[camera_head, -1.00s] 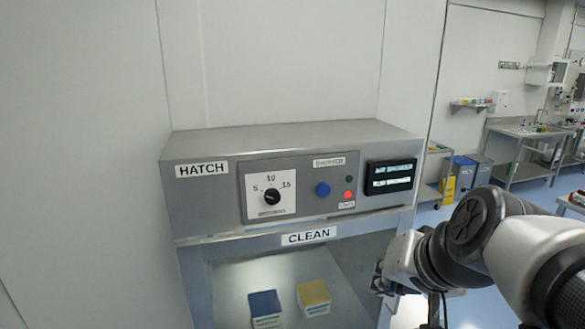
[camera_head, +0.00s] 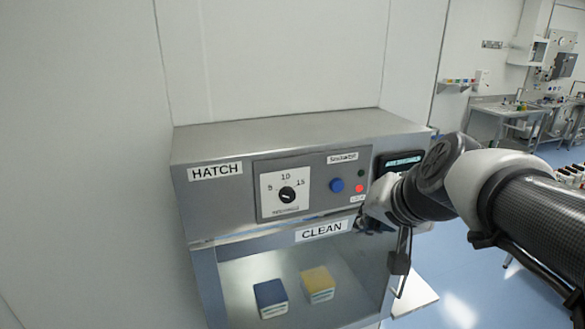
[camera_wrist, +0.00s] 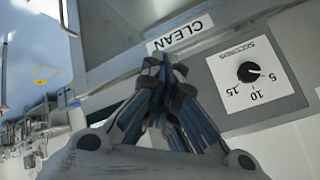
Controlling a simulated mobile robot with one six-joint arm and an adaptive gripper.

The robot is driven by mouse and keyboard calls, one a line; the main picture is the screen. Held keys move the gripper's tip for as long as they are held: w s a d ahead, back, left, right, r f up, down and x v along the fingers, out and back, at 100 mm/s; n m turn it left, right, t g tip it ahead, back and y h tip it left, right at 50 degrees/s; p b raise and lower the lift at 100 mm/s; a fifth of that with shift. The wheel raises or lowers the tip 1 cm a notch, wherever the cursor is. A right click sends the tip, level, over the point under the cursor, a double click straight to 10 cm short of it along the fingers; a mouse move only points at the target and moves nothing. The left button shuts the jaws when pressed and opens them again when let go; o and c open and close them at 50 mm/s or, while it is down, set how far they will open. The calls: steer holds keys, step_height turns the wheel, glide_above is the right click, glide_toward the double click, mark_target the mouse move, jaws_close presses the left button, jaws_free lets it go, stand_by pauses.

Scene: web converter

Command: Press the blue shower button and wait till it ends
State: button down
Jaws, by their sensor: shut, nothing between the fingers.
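The round blue button (camera_head: 337,185) is on the grey front panel of the hatch, under a small label, right of the dial (camera_head: 287,194). A red light (camera_head: 360,188) glows beside it, with a small green light (camera_head: 360,173) above. My gripper (camera_head: 364,222) is shut and empty, below and to the right of the button in the head view, apart from it. In the wrist view my gripper (camera_wrist: 165,62) has its fingertips together near the CLEAN label (camera_wrist: 180,35), left of the dial (camera_wrist: 252,72). The button does not show in that view.
A dark display (camera_head: 402,160) at the panel's right is partly covered by my arm. Below the panel, a glass-fronted chamber holds a blue-topped box (camera_head: 270,293) and a yellow-topped box (camera_head: 318,280). Steel benches (camera_head: 515,108) stand far right.

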mark_target(337, 185)
steer(key=w+a+p, duration=0.2)
steer(key=w, duration=0.5)
steer(key=shift+a+p, duration=0.2)
steer(key=shift+p, duration=0.1)
steer(key=shift+w, duration=0.15)
stand_by(1.0)
steer(key=shift+w+a, duration=0.1)
steer(key=shift+w, duration=0.25)
steer(key=shift+w+a+p, duration=0.2)
steer(key=shift+w+p, duration=0.1)
steer(key=shift+w, duration=0.3)
stand_by(0.7)
steer(key=shift+s+d, duration=0.1)
steer(key=shift+s, duration=0.1)
steer(key=shift+s+d+b, duration=0.25)
steer(key=shift+s+b, duration=0.35)
steer(key=shift+s, duration=0.2)
